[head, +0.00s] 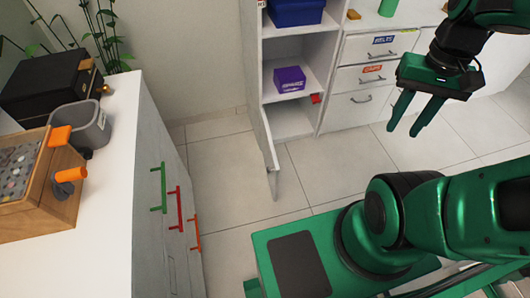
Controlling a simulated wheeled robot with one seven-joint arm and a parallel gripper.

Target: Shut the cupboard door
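The open cupboard (309,46) stands at the top middle, with shelves showing inside. Its white door (262,112) is swung open toward me and seen nearly edge-on, at the left side of the opening. My green gripper (411,115) is at the upper right, in front of the drawers and to the right of the door. Its two fingers point down and left with a gap between them and nothing in it. It is well apart from the door.
A purple box (289,79) and a blue bin (295,12) sit on the shelves. White drawers (357,78) adjoin at right. At left a white counter (117,130) holds a wooden box (38,185) and grey bin (83,124); coloured handles stick out. Tiled floor (226,165) between is clear.

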